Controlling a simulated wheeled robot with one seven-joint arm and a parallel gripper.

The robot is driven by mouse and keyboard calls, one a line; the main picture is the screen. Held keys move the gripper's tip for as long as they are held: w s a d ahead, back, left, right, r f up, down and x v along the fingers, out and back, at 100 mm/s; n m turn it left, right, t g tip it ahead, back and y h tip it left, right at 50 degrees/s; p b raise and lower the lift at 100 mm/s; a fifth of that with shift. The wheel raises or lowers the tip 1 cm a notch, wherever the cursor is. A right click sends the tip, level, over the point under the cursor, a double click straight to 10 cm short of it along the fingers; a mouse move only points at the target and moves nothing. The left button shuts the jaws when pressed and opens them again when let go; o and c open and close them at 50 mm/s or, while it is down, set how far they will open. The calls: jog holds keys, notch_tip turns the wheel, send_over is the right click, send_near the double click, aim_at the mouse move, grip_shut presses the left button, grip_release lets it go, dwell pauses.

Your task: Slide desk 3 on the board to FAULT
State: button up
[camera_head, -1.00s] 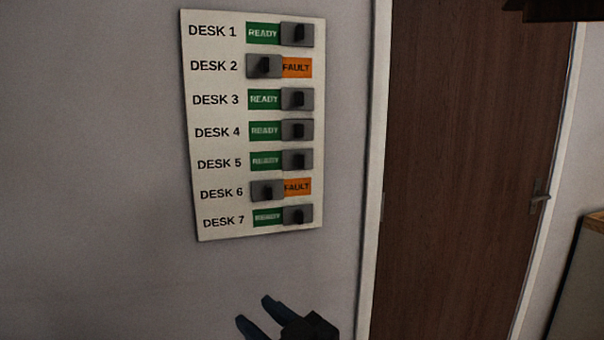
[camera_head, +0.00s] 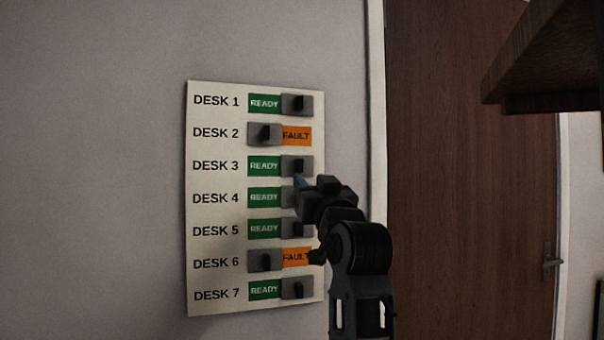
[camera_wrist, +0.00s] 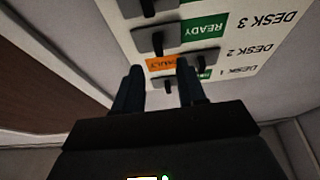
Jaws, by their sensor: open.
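The white board (camera_head: 215,180) hangs on the wall with sliders for several desks. The desk 3 slider (camera_head: 297,163) is a grey plate with a dark knob, at the right of its row. The green READY label (camera_head: 264,166) shows to its left. My gripper (camera_head: 303,184) is in front of the board, just below the desk 3 slider in the head view, partly hiding the desk 4 slider. In the wrist view, the board appears upside down, and the desk 3 slider (camera_wrist: 150,41) is beyond my open, empty fingers (camera_wrist: 160,88). I cannot tell whether they touch anything.
The desk 2 slider (camera_head: 265,133) sits left, showing orange FAULT, close above desk 3. The desk 4 slider (camera_head: 291,191) is close below. A brown door (camera_head: 460,170) is right of the board; a wooden ledge (camera_head: 545,75) juts in at upper right.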

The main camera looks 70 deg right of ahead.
aim_at(301, 166)
jog(key=p+x, duration=0.1)
jog(key=x, duration=0.7)
jog(key=shift+s+r, duration=0.1)
jog(key=shift+r, duration=0.1)
grip_shut()
dwell(0.5)
